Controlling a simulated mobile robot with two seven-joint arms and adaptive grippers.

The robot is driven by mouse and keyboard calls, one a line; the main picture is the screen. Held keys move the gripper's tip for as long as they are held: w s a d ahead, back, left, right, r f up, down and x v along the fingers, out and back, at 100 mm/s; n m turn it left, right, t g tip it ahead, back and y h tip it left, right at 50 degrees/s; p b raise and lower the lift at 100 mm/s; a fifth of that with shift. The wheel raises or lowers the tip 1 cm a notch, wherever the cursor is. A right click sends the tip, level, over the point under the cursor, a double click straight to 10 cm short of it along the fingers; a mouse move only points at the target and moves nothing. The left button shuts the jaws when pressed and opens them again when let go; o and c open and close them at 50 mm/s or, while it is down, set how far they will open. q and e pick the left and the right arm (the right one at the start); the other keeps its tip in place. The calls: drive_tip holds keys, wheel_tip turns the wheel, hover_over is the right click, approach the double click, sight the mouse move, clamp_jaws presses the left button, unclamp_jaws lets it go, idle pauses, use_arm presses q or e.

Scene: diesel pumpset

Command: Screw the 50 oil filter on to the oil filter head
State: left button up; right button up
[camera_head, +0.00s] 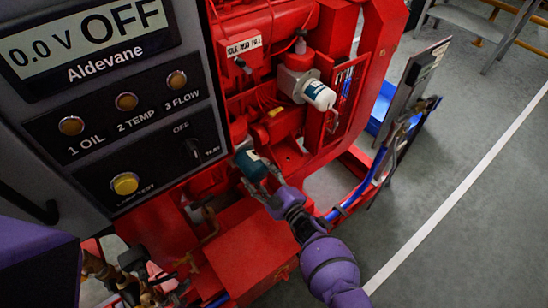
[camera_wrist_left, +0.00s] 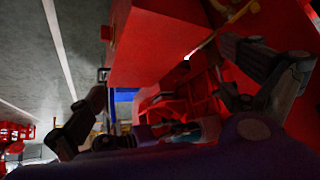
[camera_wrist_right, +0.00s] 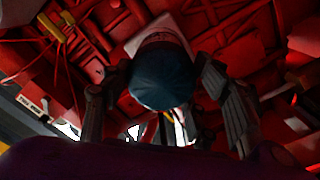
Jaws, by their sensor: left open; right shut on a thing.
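A dark teal filter with a white band (camera_head: 250,165) is between the fingers of my right gripper (camera_head: 263,188), low on the red engine. In the right wrist view its rounded teal end (camera_wrist_right: 162,76) faces the camera, with the fingers shut on its sides. Its far end is hidden, so I cannot tell whether it touches the oil filter head. No number on it is readable. My left gripper (camera_wrist_left: 170,105) is open and empty in the left wrist view, beside a red box-like part. In the head view a dark claw shape shows at the lower left.
A white filter with a teal band (camera_head: 319,95) hangs on a grey head (camera_head: 296,78) higher up. The control panel (camera_head: 110,95) reads OFF and blocks the left. A red box (camera_head: 250,248) lies below the held filter. Open floor (camera_head: 440,190) is on the right.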

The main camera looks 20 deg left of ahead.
drive_tip(key=shift+w+a+r+p, duration=0.1)
drive_tip(key=shift+a+r+p, duration=0.15)
drive_tip(key=shift+r, duration=0.35)
drive_tip(key=shift+w+a+r+p, duration=0.1)
drive_tip(key=shift+a+r, duration=0.2)
drive_tip(key=shift+r, duration=0.25)
drive_tip(key=shift+f+m+p, duration=0.3)
drive_tip(key=shift+m+p, duration=0.1)
drive_tip(key=shift+m, duration=0.5)
use_arm(q)
drive_tip(key=shift+w+r, duration=0.15)
drive_tip(key=shift+r, duration=0.4)
drive_tip(key=shift+w+r, duration=0.15)
drive_tip(key=shift+r, duration=0.4)
use_arm(e)
drive_tip(key=shift+s, duration=0.1)
use_arm(q)
drive_tip(key=shift+s+f, duration=0.1)
drive_tip(key=shift+s, duration=0.05)
use_arm(e)
drive_tip(key=o, duration=1.6)
drive_tip(key=shift+s+d+f, duration=0.1)
drive_tip(key=shift+c, duration=0.2)
drive_tip(key=shift+o, duration=0.4)
drive_tip(key=shift+d+f, duration=0.2)
drive_tip(key=shift+f, duration=0.1)
drive_tip(key=o, duration=0.4)
drive_tip(key=shift+s+d+f, duration=0.1)
drive_tip(key=shift+f, duration=0.05)
